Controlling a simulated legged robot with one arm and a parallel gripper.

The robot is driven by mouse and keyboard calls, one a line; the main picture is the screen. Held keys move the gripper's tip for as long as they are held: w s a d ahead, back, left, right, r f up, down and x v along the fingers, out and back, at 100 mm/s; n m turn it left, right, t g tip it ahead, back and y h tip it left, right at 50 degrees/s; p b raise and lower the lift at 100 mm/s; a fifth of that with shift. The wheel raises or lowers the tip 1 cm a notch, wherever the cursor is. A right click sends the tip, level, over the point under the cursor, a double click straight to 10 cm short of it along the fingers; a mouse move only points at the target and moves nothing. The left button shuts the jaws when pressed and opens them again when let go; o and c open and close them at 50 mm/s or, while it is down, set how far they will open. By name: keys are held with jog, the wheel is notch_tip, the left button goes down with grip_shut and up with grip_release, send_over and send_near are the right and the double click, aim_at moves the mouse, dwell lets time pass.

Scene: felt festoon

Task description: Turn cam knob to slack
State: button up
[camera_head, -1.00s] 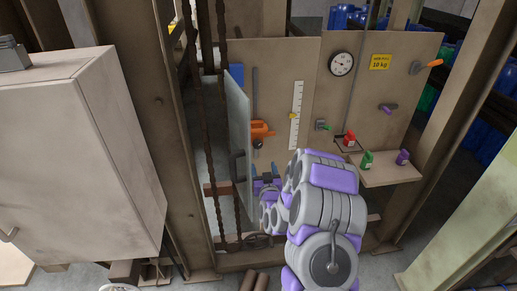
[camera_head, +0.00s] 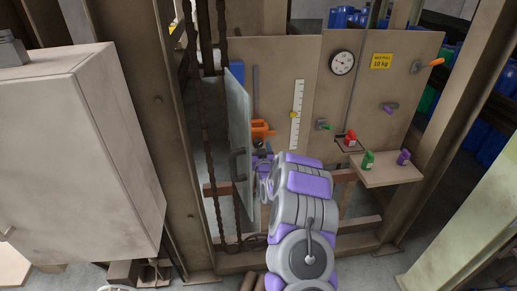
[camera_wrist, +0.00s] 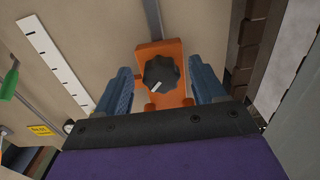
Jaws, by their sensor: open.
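The cam knob (camera_wrist: 161,74) is black and ridged with a white pointer mark, and sits on an orange housing (camera_wrist: 154,49) on the board. In the wrist view my gripper (camera_wrist: 164,82) is open, with one blue finger on each side of the knob and a gap to it on both sides. I cannot tell how deep the fingers reach. In the head view the orange housing (camera_head: 262,129) shows above my arm, and the gripper (camera_head: 262,150) is just below it, mostly hidden by the arm.
A clear panel (camera_head: 239,140) with a dark handle stands just left of the housing. A white scale (camera_head: 296,115), a dial gauge (camera_head: 342,63) and a yellow sign (camera_head: 381,62) are on the boards to the right. Red, green and purple small cans stand near a shelf (camera_head: 388,174).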

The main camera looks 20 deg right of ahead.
jog(key=shift+w+r, duration=0.1)
jog(key=shift+w, duration=0.2)
jog(key=shift+d, duration=0.1)
jog(key=c, duration=1.1)
